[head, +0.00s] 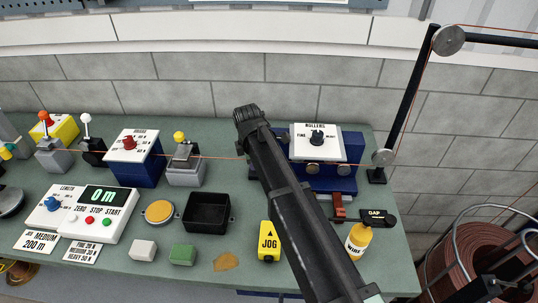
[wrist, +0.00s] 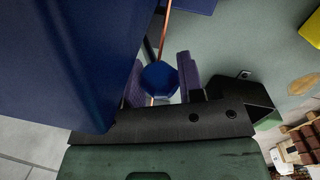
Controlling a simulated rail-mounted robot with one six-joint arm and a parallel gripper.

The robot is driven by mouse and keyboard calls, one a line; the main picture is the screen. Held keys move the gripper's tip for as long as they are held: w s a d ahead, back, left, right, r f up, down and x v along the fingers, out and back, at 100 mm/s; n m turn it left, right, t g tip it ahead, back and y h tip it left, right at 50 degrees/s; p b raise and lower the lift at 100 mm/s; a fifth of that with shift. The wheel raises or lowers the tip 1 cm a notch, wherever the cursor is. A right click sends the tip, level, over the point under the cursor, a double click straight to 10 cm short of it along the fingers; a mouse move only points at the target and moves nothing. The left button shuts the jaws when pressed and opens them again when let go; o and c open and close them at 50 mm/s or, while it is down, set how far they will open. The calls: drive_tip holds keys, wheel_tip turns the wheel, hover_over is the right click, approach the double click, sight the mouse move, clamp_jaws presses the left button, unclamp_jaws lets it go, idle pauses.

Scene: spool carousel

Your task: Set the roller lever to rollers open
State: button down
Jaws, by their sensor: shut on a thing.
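The blue roller unit (head: 350,180) stands at the back right of the bench, with a white panel marked ROLLERS (head: 300,150) and brass rollers (head: 313,169) on its front. In the wrist view my gripper (wrist: 162,82) is shut on a round blue knob (wrist: 160,77), one finger on each side, which I take for the roller lever's knob. The dark blue side of a housing (wrist: 70,60) fills the left of that view, close to the fingers. In the head view my arm hides the lever and my gripper, so the lever's setting cannot be told.
A copper wire (wrist: 166,28) runs past the knob, and across the bench in the head view (head: 220,157). A yellow JOG box (head: 269,242), a glue-like yellow bottle (head: 358,241) and a black tray (head: 207,212) stand in front. A pulley post (head: 409,90) rises at right.

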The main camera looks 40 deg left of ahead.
drive_tip(key=c, duration=0.7)
unclamp_jaws()
drive_tip(key=shift+c, duration=0.2)
drive_tip(key=r+p, duration=0.3)
drive_tip(key=s+r+p, duration=0.1)
drive_tip(key=r+p, duration=0.6)
drive_tip(key=r, duration=0.1)
drive_tip(key=shift+s+d+p, duration=0.15)
drive_tip(key=shift+d+p, duration=0.05)
drive_tip(key=shift+p, duration=0.2)
drive_tip(key=shift+f, duration=0.15)
